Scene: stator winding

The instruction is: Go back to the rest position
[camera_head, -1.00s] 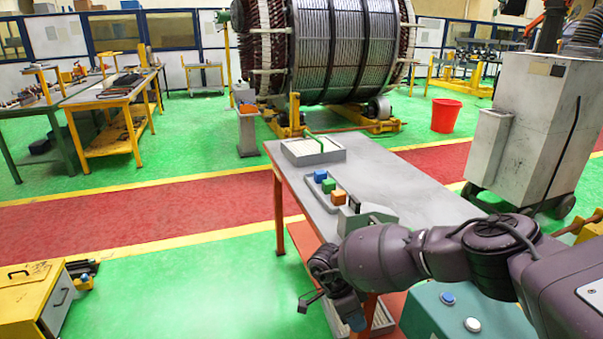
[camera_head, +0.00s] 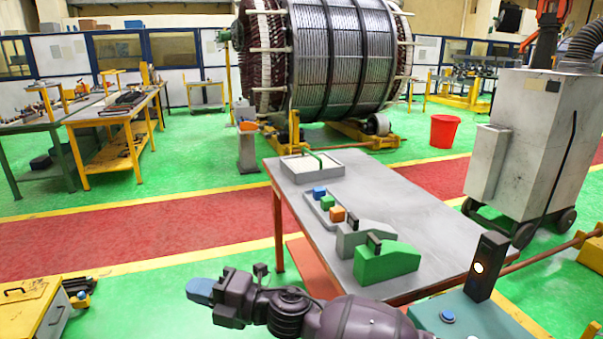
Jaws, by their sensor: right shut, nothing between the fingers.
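My right gripper (camera_head: 201,290) shows at the bottom of the head view, with its dark arm coming in from the lower right. Its blue fingertips point left, are shut and hold nothing. It is over the green floor, to the left of and in front of the grey table (camera_head: 420,215), apart from it. My left gripper is not in view.
On the table are a flat tray (camera_head: 288,165) and a narrow tray with blue, green and orange blocks. A grey holder (camera_head: 350,242) and a green holder (camera_head: 388,262) stand nearer. A dark post (camera_head: 487,262) rises at right. Open floor lies left of the table.

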